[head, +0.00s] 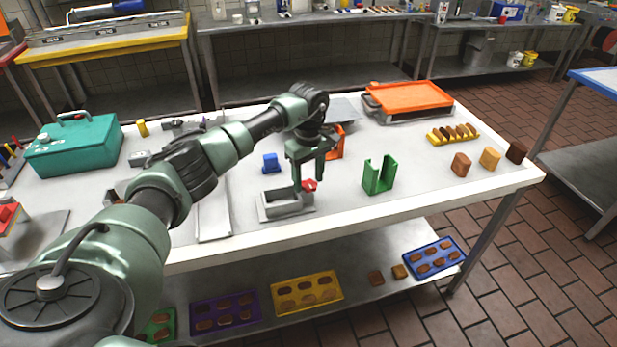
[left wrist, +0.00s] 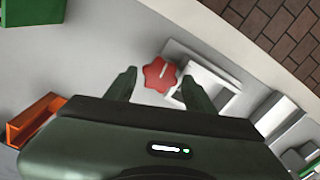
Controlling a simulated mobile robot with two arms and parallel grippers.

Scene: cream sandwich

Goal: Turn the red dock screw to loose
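My left gripper (head: 308,184) points down over the screw. Its two fingers (left wrist: 160,84) are apart in the left wrist view, with the screw between and slightly beyond their tips. I cannot tell whether either finger touches it. My right gripper is not in view.
A blue block (head: 270,163) stands behind the dock, and a green U-shaped holder (head: 379,177) stands to its right. An orange holder (left wrist: 32,121) shows behind my gripper. A long grey rail (head: 213,215) lies left of the dock. The table's front edge is close.

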